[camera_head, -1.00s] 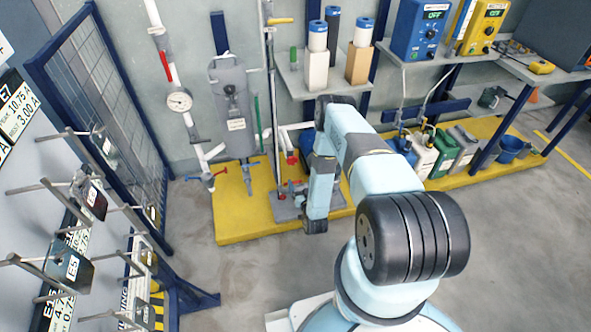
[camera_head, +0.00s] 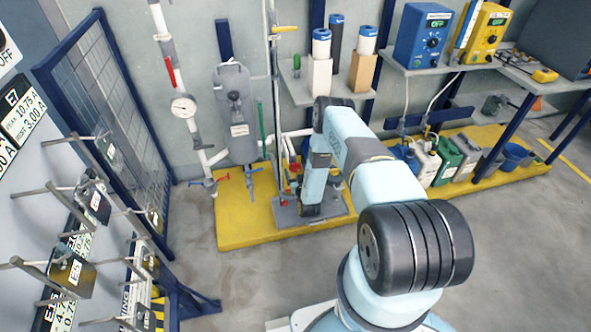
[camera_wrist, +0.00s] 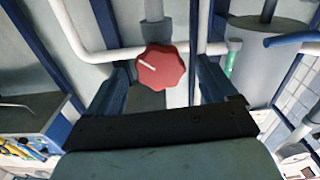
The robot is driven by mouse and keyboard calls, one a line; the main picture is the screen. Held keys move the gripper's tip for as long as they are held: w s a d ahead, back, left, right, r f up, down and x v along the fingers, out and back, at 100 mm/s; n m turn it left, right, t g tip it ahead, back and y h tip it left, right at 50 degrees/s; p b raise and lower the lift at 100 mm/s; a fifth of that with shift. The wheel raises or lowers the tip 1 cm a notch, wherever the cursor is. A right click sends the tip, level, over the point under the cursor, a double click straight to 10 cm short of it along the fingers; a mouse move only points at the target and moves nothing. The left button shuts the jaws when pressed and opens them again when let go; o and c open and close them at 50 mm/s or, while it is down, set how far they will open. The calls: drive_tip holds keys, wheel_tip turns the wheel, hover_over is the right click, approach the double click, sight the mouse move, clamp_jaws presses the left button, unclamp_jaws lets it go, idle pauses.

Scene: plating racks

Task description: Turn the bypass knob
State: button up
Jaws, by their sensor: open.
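A red lobed knob (camera_wrist: 162,68) with a white pointer line shows in the wrist view, in front of white pipework. The pointer slants, nearly level in the picture. My gripper (camera_wrist: 160,76) is open, with one dark finger on each side of the knob. The knob appears between the fingertips or just beyond them; I cannot tell the depth, and no contact shows. In the head view my arm reaches to the pipework above the yellow platform (camera_head: 235,215). My fingers are hidden there behind my arm, and I cannot tell for certain which red part is the knob.
A grey tank (camera_wrist: 268,55) with a blue handle stands right of the knob in the wrist view. In the head view a pressure gauge (camera_head: 183,107), a blue mesh fence (camera_head: 120,120) and a rack with hanging plates (camera_head: 72,272) are at left. Open grey floor lies in front.

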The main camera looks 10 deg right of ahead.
drive_tip(key=shift+w, duration=1.15)
drive_tip(key=shift+c, duration=0.2)
drive_tip(key=c, duration=1)
drive_tip(key=shift+m, duration=2.3)
drive_tip(key=o, duration=1)
drive_tip(key=shift+o, duration=0.2)
drive_tip(key=s, duration=1.4)
drive_tip(key=shift+f, duration=0.1)
